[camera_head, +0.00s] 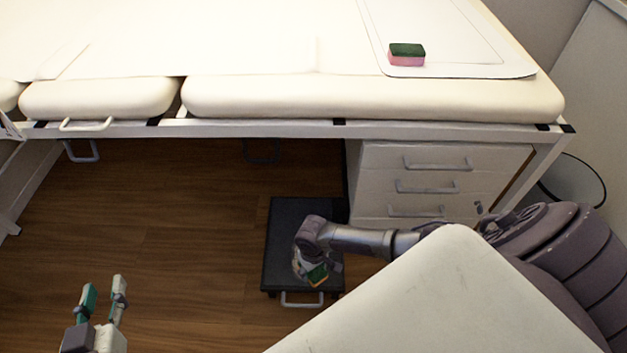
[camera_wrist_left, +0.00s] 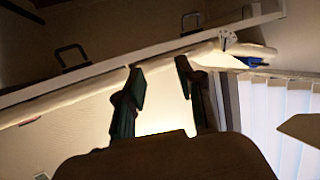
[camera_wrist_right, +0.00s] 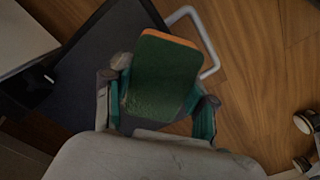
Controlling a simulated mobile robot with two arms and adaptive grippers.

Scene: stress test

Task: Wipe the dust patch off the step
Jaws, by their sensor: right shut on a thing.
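The step (camera_head: 282,225) is a low dark platform with a light handle on the wooden floor, under the edge of the padded bench. It also shows in the right wrist view (camera_wrist_right: 100,60). My right gripper (camera_head: 316,275) is over the front part of the step and shut on a sponge (camera_wrist_right: 162,75) with a green face and an orange edge. I cannot tell whether the sponge touches the step. I cannot make out the dust patch; the arm and sponge hide part of the top. My left gripper (camera_head: 104,290) is open and empty at the lower left, and shows in its wrist view (camera_wrist_left: 162,95).
A second sponge (camera_head: 406,54), green over pink, lies on the padded bench (camera_head: 370,98). White drawers (camera_head: 430,180) stand right of the step. A pale panel (camera_head: 440,300) covers the lower right. The floor (camera_head: 180,230) left of the step is clear.

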